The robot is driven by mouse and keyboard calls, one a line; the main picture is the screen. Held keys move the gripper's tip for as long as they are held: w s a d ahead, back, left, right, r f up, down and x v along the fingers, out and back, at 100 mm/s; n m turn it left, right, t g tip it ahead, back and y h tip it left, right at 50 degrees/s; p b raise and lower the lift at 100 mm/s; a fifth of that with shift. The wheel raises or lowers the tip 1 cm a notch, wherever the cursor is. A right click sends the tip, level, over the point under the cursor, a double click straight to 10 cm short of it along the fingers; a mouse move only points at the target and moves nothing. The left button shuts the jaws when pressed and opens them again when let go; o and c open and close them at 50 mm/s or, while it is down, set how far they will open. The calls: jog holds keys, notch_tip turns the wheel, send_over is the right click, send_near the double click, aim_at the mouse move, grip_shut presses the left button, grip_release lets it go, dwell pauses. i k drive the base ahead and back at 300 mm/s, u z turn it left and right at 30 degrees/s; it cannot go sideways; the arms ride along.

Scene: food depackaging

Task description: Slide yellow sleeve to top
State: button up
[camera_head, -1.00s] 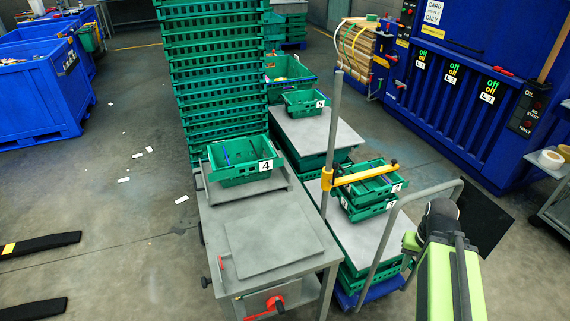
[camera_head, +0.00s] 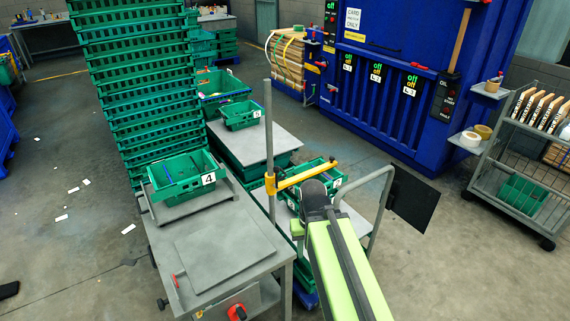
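The yellow sleeve (camera_head: 271,184) sits around the grey upright post (camera_head: 268,130), a little below the middle of its visible length. My green and black arm comes up from the bottom right and ends in front of the post's right side. Its dark end covers part of the green crates behind. My gripper's fingers cannot be made out.
A grey table (camera_head: 225,250) with crate 4 (camera_head: 183,178) stands at the left. A tall stack of green crates (camera_head: 135,90) rises behind it. A blue machine (camera_head: 400,85) fills the back right. A wire cart (camera_head: 520,165) stands at the far right. Open floor lies at the lower right.

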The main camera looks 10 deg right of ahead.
aim_at(270, 180)
jog(key=i, duration=0.9)
jog(key=u, duration=0.05)
